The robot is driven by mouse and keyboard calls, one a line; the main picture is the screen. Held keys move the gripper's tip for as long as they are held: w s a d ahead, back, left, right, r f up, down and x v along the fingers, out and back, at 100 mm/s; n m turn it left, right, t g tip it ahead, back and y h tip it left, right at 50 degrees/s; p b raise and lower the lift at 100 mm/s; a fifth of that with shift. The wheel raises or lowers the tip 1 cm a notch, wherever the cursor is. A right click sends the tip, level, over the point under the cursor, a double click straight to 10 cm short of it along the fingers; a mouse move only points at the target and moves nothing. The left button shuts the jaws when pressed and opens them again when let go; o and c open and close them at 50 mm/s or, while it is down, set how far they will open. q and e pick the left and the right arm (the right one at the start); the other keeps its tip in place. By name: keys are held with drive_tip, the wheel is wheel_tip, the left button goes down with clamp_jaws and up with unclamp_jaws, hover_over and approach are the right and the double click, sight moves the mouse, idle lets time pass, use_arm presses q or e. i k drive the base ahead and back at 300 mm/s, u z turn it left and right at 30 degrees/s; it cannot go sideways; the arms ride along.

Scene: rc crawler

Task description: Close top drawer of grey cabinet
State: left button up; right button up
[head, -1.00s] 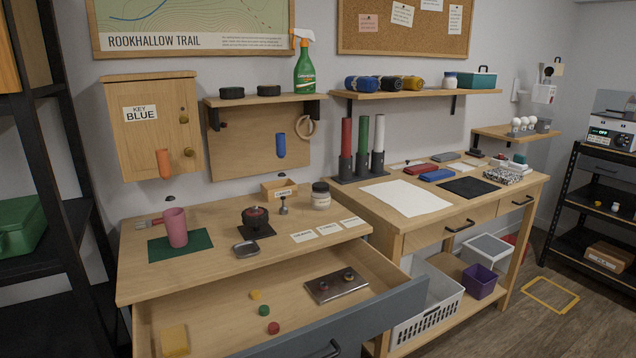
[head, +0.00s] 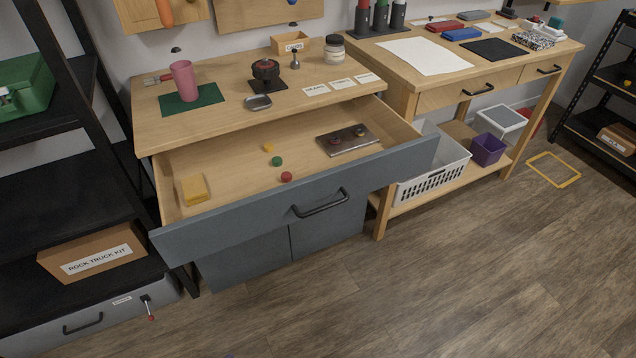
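The grey cabinet (head: 328,228) stands under a wooden top (head: 225,118) in the middle of the head view. Its wide top drawer (head: 290,215) is pulled far out, with a grey front and a dark bar handle (head: 321,204). Inside the drawer lie a yellow block (head: 193,190), a small yellow piece (head: 268,147), a green piece (head: 277,161), a red piece (head: 287,176) and a metal plate with two knobs (head: 347,140). Lower grey fronts below it look shut. Neither of my grippers is in view.
A second wooden bench (head: 450,88) stands at right, with a white basket (head: 436,172) and a purple bin (head: 488,149) on its lower shelf. A black shelf (head: 70,190) with a cardboard box (head: 93,253) stands at left. Wooden floor (head: 430,290) in front is clear.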

sight(249, 199)
drive_tip(key=k, duration=0.5)
drive_tip(key=u, duration=1.85)
drive_tip(key=i, duration=1.05)
drive_tip(key=z, duration=2.15)
